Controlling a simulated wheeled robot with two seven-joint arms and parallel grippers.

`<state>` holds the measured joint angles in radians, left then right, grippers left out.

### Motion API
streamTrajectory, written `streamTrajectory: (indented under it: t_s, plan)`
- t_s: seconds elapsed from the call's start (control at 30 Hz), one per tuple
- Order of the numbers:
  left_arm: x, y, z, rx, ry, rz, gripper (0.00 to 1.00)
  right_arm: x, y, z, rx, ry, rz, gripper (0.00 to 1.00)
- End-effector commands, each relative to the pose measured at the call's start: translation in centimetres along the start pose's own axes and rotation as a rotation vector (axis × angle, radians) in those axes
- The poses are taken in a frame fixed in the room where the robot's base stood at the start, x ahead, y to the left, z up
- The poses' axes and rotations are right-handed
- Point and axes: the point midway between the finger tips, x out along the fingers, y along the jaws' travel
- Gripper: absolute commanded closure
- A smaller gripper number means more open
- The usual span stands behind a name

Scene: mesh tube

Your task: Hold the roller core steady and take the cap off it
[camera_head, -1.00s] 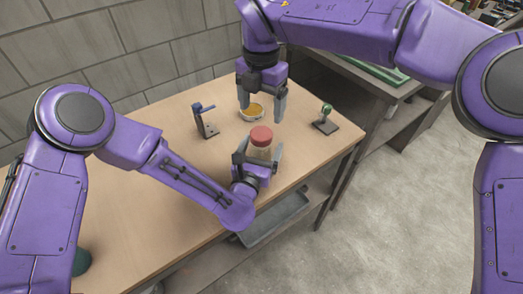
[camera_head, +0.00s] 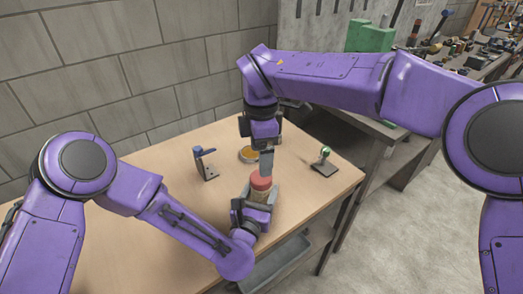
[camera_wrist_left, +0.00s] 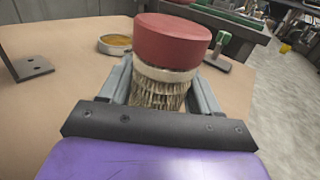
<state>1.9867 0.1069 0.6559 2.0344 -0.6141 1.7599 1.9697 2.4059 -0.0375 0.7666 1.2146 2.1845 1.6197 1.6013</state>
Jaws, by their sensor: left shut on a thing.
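The roller core (camera_head: 258,197) stands upright on the table with its red cap (camera_head: 261,181) on top. In the left wrist view the core (camera_wrist_left: 158,92) shows a bristly, mesh-like side and a pale band under the wide red cap (camera_wrist_left: 172,38). My left gripper (camera_head: 257,196) is shut on the core, one finger on each side, below the cap. My right gripper (camera_head: 267,164) points down just above the cap; in the head view its fingers line up, hiding its opening. It does not show in the left wrist view.
A round dish with yellow-orange contents (camera_head: 249,155) lies behind the core. A blue-topped bracket (camera_head: 206,165) stands left, and a green-knobbed stand (camera_head: 325,163) stands right. The wooden table (camera_head: 150,170) is bare at left.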

Motion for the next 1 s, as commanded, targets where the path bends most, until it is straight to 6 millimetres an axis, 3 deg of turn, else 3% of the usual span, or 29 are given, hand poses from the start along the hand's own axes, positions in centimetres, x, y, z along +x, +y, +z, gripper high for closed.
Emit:
streamTrajectory:
  t_s: [0.33,0.7,0.87,0.9,1.0]
  plan:
    - [0.0,0.0,0.0,0.000,-0.001,0.000,1.00,6.0,-0.1,0.0,-0.004,-0.001,-0.002,0.17]
    - [0.0,0.0,0.0,0.000,-0.001,0.000,1.00,7.1,0.0,0.0,-0.004,-0.001,0.000,0.17]
    - [0.0,0.0,0.0,0.000,-0.001,0.000,1.00,7.0,0.0,0.0,-0.004,-0.001,0.000,0.69]
    - [0.0,0.0,0.0,0.000,-0.001,0.000,1.00,7.0,0.0,0.0,-0.004,-0.001,0.000,0.75]
    - [0.0,0.0,0.0,0.000,-0.001,-0.001,1.00,7.0,0.0,0.0,-0.004,-0.001,0.001,0.75]
